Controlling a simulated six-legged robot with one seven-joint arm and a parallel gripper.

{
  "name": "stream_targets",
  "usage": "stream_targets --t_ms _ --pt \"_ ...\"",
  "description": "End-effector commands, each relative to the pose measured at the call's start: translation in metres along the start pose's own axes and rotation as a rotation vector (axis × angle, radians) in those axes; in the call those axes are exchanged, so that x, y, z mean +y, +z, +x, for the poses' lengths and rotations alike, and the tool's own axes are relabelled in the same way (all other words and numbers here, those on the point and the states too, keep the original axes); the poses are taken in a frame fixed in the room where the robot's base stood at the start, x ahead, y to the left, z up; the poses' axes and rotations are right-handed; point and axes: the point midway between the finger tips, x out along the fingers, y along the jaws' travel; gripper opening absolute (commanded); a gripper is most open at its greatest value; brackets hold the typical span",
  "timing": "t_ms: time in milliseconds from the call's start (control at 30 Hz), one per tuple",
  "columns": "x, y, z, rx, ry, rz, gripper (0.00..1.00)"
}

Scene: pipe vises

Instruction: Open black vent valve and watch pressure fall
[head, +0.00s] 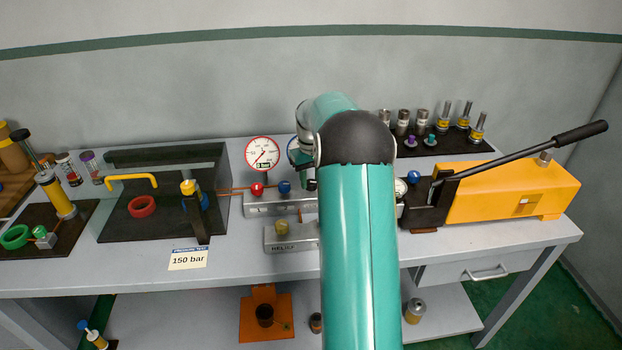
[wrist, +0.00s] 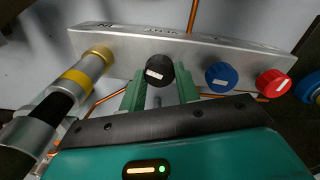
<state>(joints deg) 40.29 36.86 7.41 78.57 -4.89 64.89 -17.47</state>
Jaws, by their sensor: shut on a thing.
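The black vent valve knob (wrist: 158,72) has a white mark on its face and sits on the grey manifold block (wrist: 120,42), left of the blue knob (wrist: 218,75) and the red knob (wrist: 273,83). My gripper (wrist: 159,90) has its green fingers on either side of the black knob and is shut on it. The red-rimmed pressure gauge (head: 262,153) stands behind the manifold. Its needle is too small to read surely. A second gauge is mostly hidden behind my arm.
A yellow pump (head: 512,192) with a long black handle stands right. A dark vise tray (head: 115,225) is at left, with a 150 bar card (head: 188,259) in front. A grey relief block (head: 282,238) lies near the bench middle. The front bench strip is mostly clear.

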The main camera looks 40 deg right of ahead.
Motion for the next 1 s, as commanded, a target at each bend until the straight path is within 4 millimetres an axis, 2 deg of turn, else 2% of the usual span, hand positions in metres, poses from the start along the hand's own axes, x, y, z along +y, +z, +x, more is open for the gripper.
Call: stream_targets --t_ms 300,767,800,900,1000 --pt "-0.0002 -0.0001 -0.0018 0.001 0.001 -0.109 0.09" --pt "-0.0001 0.0000 -0.0019 0.001 0.001 -0.123 0.09" --pt "-0.0001 0.0000 -0.0020 0.001 0.001 -0.123 0.36" --pt "-0.0001 0.0000 -0.0016 0.001 0.001 -0.123 0.54" --pt "-0.0001 0.0000 -0.0011 0.001 0.001 -0.123 0.54"
